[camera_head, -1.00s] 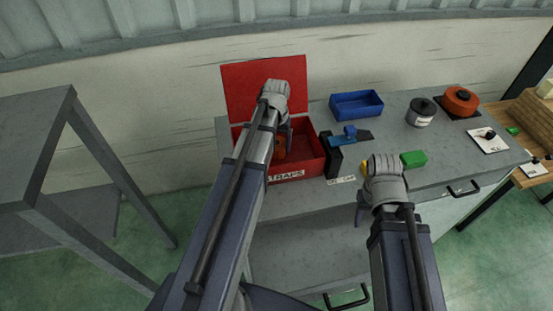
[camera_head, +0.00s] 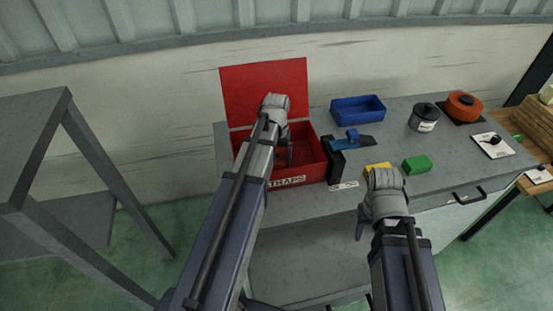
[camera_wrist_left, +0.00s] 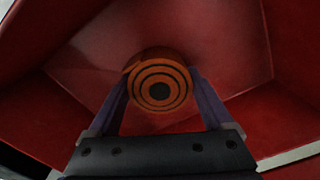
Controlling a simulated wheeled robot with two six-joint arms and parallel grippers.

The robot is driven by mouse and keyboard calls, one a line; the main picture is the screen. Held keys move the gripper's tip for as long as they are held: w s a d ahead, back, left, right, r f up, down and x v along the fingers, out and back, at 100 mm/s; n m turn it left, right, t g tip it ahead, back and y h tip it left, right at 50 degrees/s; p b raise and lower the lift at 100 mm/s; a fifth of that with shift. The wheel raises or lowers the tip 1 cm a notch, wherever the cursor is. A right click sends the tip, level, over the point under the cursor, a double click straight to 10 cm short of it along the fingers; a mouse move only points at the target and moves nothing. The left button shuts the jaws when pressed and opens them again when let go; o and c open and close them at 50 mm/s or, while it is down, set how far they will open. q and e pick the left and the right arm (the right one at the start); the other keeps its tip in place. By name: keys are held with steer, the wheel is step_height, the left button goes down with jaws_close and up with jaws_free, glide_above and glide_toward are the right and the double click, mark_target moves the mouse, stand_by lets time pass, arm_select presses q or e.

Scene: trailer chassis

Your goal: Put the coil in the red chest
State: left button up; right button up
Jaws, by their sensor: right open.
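The orange coil (camera_wrist_left: 158,85), with dark rings on its face, sits between the fingers of my left gripper (camera_wrist_left: 159,100) in the left wrist view. Both fingers appear to touch its sides. The red chest (camera_head: 310,150) has its lid open against the back and a label on its front. My left gripper (camera_head: 284,152) is down inside the chest in the head view. The coil (camera_head: 280,154) shows there only in part, mostly hidden by the gripper and arm. I cannot tell whether it rests on the chest floor. My right gripper (camera_head: 362,222) is open and empty before the worktop's front edge.
On the grey worktop (camera_head: 330,205) are a blue-and-black tool (camera_head: 350,142), a blue bin (camera_head: 358,108), yellow (camera_head: 377,168) and green (camera_head: 417,165) blocks, a dark-lidded jar (camera_head: 424,118) and an orange pot (camera_head: 464,106). A grey metal frame (camera_head: 90,150) stands at left.

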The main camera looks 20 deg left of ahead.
arm_select(q)
steer(key=shift+o, duration=1)
step_height(320, 180, up, 12)
steer(key=r+p, duration=0.1)
steer(key=p, duration=1.2)
steer(key=s+d+m, duration=0.3)
steer(key=s+d, duration=0.4)
steer(key=d, duration=0.4)
steer(key=s+d+m+y, duration=0.1)
steer(key=s+d+m, duration=0.1)
steer(key=s+d, duration=0.6)
steer(key=d, duration=0.3)
steer(key=shift+f+m+b, duration=0.25)
steer(key=shift+m+b, duration=0.1)
steer(key=shift+m, duration=0.05)
